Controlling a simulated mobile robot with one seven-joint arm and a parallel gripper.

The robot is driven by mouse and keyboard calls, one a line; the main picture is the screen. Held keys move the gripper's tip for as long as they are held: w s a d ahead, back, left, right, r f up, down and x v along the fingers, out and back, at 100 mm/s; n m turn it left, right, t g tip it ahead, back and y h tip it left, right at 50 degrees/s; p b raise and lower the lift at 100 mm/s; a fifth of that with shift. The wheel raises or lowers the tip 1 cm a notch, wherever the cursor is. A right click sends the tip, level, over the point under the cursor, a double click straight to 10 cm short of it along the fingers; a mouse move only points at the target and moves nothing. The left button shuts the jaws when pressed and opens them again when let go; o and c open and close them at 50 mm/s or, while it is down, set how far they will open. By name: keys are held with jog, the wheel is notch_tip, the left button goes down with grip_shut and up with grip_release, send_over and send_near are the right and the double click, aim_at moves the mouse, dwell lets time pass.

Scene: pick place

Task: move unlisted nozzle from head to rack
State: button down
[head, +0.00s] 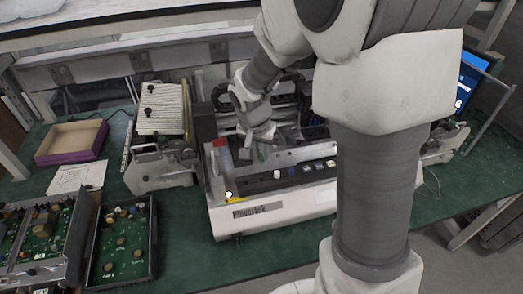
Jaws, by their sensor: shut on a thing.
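A white pick-and-place machine (290,205), lettered on its front, stands on the green bench in the middle of the head view. My gripper (262,152) is low over the machine's inner work area, behind its front panel. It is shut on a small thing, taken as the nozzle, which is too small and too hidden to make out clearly. I cannot tell whether that thing still touches the machine's head. The head and the nozzle rack cannot be told apart among the dark parts around my gripper. My arm hides the machine's right part.
A feeder unit (160,125) with white strips stands left of the machine. A purple-edged box (72,142), a paper sheet (77,178) and circuit boards in dark trays (122,240) lie further left. A monitor (470,78) is at the right. A shelf (120,22) runs along the back.

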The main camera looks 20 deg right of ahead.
jog(key=shift+f+b, duration=1.25)
jog(key=shift+f, duration=1.1)
jog(key=shift+f+b, duration=1.4)
jog(key=shift+b, duration=0.2)
jog(key=shift+f+b, duration=0.1)
jog(key=shift+b, duration=0.2)
jog(key=c, duration=0.7)
grip_release()
jog(key=shift+c, duration=0.2)
jog(key=c, duration=0.3)
jog(key=shift+c, duration=0.2)
